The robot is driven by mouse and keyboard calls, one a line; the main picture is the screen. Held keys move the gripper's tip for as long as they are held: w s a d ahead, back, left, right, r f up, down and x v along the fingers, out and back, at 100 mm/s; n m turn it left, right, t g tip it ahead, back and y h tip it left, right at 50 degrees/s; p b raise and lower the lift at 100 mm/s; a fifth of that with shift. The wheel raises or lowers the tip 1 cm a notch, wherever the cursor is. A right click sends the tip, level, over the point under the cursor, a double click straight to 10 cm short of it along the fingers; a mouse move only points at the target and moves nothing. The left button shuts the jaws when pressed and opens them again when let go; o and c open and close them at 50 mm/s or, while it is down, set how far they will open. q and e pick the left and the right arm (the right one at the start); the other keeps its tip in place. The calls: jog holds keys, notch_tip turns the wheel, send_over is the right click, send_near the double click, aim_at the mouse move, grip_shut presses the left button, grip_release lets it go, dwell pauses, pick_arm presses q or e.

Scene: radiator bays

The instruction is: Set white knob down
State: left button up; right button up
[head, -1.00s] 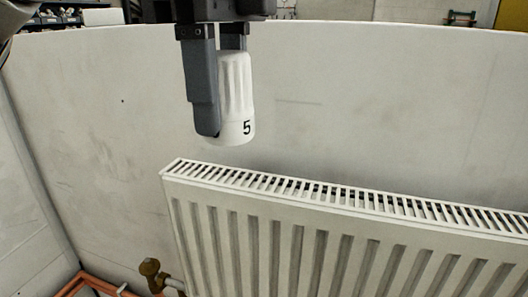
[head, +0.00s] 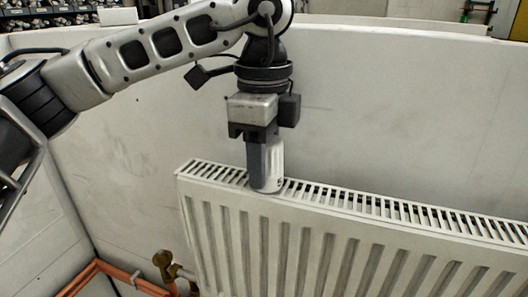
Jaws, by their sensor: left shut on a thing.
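The white knob (head: 274,166) is a ribbed cylinder held upright between the fingers of my left gripper (head: 265,170). The gripper points straight down and is shut on the knob. The knob's lower end is at the slotted top grille of the white radiator (head: 350,240), near its left end. I cannot tell whether it touches the grille. A finger hides the knob's left side. My right gripper is not in view.
A brass valve (head: 163,262) and copper pipes (head: 125,274) are at the radiator's lower left. A pale wall panel (head: 400,110) stands behind the radiator. The grille to the right of the knob is clear.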

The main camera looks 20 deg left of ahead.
pick_arm(q)
jog(key=shift+f, duration=0.15)
jog(key=o, duration=1)
jog(key=shift+o, duration=0.2)
jog(key=shift+r, duration=0.65)
notch_tip(320, 180, up, 11)
jog(key=shift+s+f, duration=0.1)
jog(key=shift+f, duration=0.05)
jog(key=shift+r, duration=0.2)
